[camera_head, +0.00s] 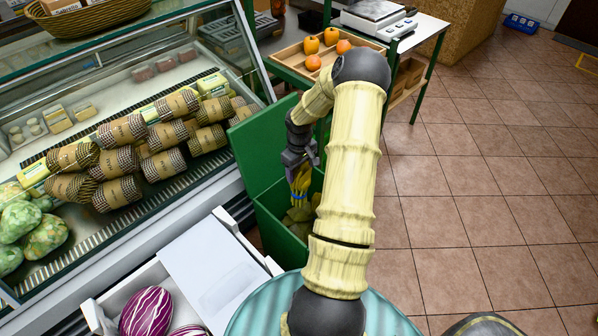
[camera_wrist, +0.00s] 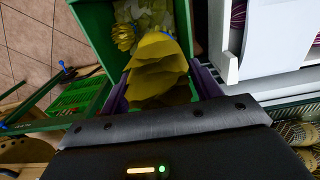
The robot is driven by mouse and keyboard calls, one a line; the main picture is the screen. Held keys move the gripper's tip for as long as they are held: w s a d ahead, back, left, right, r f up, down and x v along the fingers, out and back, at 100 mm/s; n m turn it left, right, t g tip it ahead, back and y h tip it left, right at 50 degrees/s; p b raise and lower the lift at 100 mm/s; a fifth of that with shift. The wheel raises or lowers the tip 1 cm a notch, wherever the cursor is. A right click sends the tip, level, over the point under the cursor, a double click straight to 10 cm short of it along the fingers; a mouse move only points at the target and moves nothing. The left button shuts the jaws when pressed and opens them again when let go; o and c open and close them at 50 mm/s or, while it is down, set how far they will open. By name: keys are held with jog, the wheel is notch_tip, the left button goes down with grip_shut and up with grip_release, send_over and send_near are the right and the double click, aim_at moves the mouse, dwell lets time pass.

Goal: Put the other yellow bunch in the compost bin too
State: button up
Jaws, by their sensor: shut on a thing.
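My gripper (camera_head: 300,160) points down over the green compost bin (camera_head: 268,222), whose lid stands open. It is shut on a yellow bunch (camera_head: 300,182), which hangs with a blue band below the jaws. In the wrist view the bunch (camera_wrist: 157,68) lies between the purple fingers, over the bin's opening (camera_wrist: 92,30). I cannot tell how far it reaches below the rim. Other yellowish and pale scraps (camera_wrist: 125,36) lie inside the bin; my arm hides part of the bin in the head view.
A glass display counter (camera_head: 120,130) with wrapped goods stands left of the bin. A wooden tray (camera_head: 290,62) of orange fruit is behind. The tiled floor at right is clear.

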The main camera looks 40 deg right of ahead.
jog(key=shift+w+a, duration=0.2)
jog(key=shift+a, duration=0.05)
jog(key=shift+s+f, duration=0.1)
jog(key=shift+f, duration=0.05)
jog(key=shift+f+b, duration=0.25)
jog(key=shift+b, duration=0.15)
notch_tip(320, 180, down, 5)
jog(key=b, duration=0.4)
jog(key=shift+r, duration=0.15)
notch_tip(320, 180, down, 27)
jog(key=b, duration=1.5)
jog(key=shift+r, duration=0.2)
dwell(0.7)
jog(key=o, duration=1.7)
jog(key=shift+c, duration=0.2)
